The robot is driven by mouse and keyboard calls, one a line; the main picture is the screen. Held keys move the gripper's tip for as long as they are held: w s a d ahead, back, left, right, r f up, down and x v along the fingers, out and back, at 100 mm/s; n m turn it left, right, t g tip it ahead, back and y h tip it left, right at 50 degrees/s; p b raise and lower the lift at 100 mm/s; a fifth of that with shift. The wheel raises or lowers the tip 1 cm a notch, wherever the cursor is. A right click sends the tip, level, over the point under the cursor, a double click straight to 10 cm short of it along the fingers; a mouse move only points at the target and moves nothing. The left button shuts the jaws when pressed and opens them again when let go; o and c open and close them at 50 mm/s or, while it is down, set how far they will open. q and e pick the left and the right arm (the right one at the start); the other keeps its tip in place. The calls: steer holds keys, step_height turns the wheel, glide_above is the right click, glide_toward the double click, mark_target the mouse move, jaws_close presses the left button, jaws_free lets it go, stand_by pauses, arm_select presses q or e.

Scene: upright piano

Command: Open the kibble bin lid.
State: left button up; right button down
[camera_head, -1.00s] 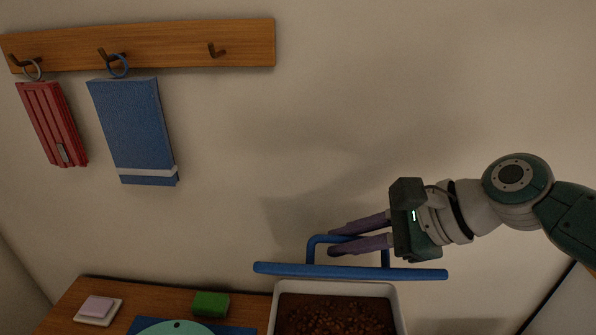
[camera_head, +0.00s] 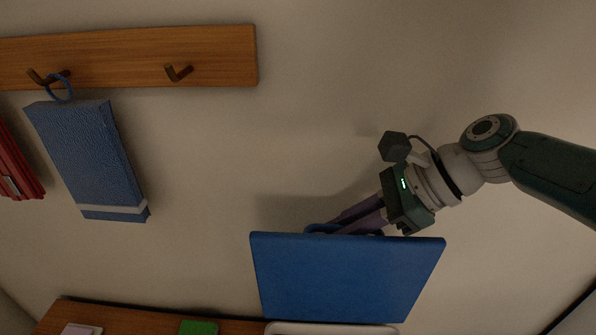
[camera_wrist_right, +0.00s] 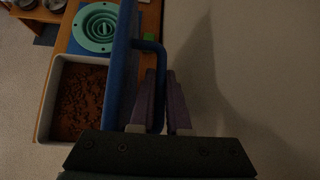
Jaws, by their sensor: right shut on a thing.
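The blue kibble bin lid (camera_head: 345,278) stands up on edge above the bin in the head view, its broad face toward me. In the right wrist view the lid (camera_wrist_right: 122,65) is seen nearly edge-on, with its blue handle (camera_wrist_right: 160,75). My right gripper (camera_head: 325,229) is shut on the handle, behind the lid's top edge; its purple fingers (camera_wrist_right: 163,102) show in the right wrist view. The white bin (camera_wrist_right: 47,118) is open there and holds brown kibble (camera_wrist_right: 80,102). In the head view only the bin's rim (camera_head: 330,328) shows below the lid. My left gripper is not in view.
A wooden surface (camera_head: 130,322) carries a green block (camera_head: 198,327) and a pale item (camera_head: 82,329). A teal ringed bowl (camera_wrist_right: 97,27) sits beside the bin. A wall rack (camera_head: 130,58) holds a blue hanging item (camera_head: 90,160) and a red one (camera_head: 15,165).

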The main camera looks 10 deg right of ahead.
steer(key=shift+f, duration=0.1)
stand_by(0.3)
steer(key=c, duration=1.2)
jaws_free()
steer(key=shift+o, duration=0.2)
steer(key=shift+d+r, duration=0.15)
steer(key=shift+r, duration=0.1)
steer(key=p+v, duration=0.3)
steer(key=v, duration=0.6)
steer(key=shift+d+r, duration=0.1)
steer(key=shift+r, duration=0.1)
